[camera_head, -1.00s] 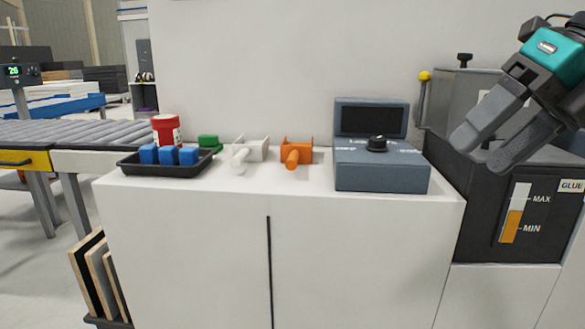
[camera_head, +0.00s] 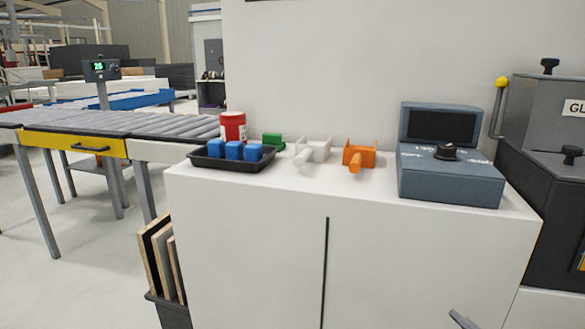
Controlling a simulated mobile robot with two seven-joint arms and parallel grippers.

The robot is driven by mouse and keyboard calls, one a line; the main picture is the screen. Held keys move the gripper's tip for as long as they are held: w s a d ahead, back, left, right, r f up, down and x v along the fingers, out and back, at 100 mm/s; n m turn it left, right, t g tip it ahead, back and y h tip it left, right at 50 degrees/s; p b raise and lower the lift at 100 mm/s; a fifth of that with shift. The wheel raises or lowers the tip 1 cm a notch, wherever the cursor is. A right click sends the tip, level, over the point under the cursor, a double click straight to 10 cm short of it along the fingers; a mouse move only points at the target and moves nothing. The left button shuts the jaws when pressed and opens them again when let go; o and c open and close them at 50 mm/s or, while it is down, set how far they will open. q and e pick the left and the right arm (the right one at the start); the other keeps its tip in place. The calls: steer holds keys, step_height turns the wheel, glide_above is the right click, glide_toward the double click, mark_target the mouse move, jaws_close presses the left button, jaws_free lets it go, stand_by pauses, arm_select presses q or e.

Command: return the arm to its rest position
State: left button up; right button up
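Most of my arms are out of the head view. A small grey tip (camera_head: 463,320), probably part of my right gripper, shows at the bottom edge in front of the white cabinet. Whether that gripper is open or shut cannot be made out. My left gripper is not in view.
The white cabinet (camera_head: 250,235) carries a black tray (camera_head: 205,161) with blue blocks, a red jar (camera_head: 233,127), a green piece (camera_head: 272,140), a white holder (camera_head: 312,150), an orange holder (camera_head: 358,156) and a control box (camera_head: 450,180). A glue unit (camera_head: 560,190) stands right. A roller conveyor (camera_head: 130,125) stands left.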

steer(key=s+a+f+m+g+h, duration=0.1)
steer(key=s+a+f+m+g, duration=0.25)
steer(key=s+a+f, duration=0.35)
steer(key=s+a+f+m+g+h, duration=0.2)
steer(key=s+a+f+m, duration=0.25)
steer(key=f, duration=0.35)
arm_select(q)
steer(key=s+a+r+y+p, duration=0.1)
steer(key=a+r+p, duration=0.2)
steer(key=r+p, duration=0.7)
steer(key=p, duration=0.4)
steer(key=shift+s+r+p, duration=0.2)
steer(key=shift+p, duration=0.15)
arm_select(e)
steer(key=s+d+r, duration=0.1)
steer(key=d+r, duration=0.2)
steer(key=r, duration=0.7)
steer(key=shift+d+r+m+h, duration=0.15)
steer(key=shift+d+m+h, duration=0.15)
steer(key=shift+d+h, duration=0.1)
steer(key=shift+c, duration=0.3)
